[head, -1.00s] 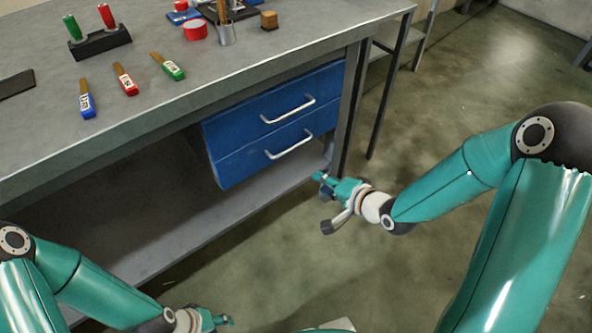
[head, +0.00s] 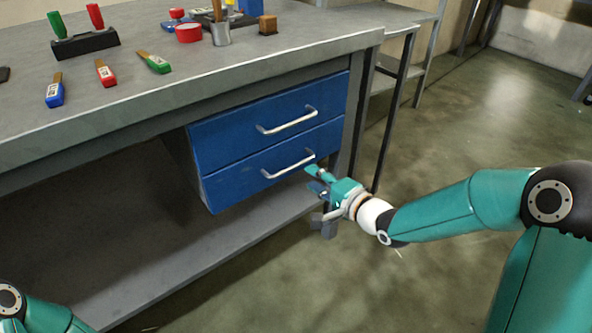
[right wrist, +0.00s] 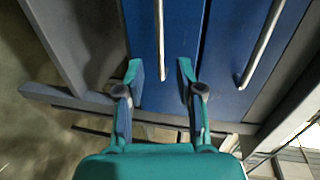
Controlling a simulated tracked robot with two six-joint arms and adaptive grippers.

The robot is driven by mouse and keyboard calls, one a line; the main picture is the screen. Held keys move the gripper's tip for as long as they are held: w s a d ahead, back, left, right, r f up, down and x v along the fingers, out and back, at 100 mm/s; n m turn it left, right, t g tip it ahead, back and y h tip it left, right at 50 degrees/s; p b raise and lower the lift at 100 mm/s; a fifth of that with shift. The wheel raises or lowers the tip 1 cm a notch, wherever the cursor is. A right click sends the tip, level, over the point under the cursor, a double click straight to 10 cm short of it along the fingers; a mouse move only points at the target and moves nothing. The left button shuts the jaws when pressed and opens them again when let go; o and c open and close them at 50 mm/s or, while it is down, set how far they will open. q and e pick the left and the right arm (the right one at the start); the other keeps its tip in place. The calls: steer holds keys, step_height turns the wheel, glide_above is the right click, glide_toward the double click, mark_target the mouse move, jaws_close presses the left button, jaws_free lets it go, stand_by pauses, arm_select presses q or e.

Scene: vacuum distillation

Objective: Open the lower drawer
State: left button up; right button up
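The blue lower drawer (head: 235,183) is shut under the workbench, its front flush with the upper drawer. Its silver bar handle (head: 288,165) runs across the front. My right gripper (head: 314,180) is open and empty, just below the right end of that handle. In the right wrist view the drawers appear turned sideways. There the lower handle (right wrist: 160,35) lies between the two spread fingers of my right gripper (right wrist: 159,68); I cannot tell whether they touch it. My left gripper is out of view; only part of my left arm shows at the bottom left.
The blue upper drawer (head: 240,126), also shut, has its own handle (head: 287,121). A bench leg (head: 347,130) stands right of the drawers, and a grey lower shelf (head: 225,240) runs below. Floor at right is clear.

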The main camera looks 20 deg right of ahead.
mark_target(294, 166)
steer(key=b+x, duration=0.2)
steer(key=x, duration=0.7)
jaws_close()
steer(key=shift+d, duration=0.15)
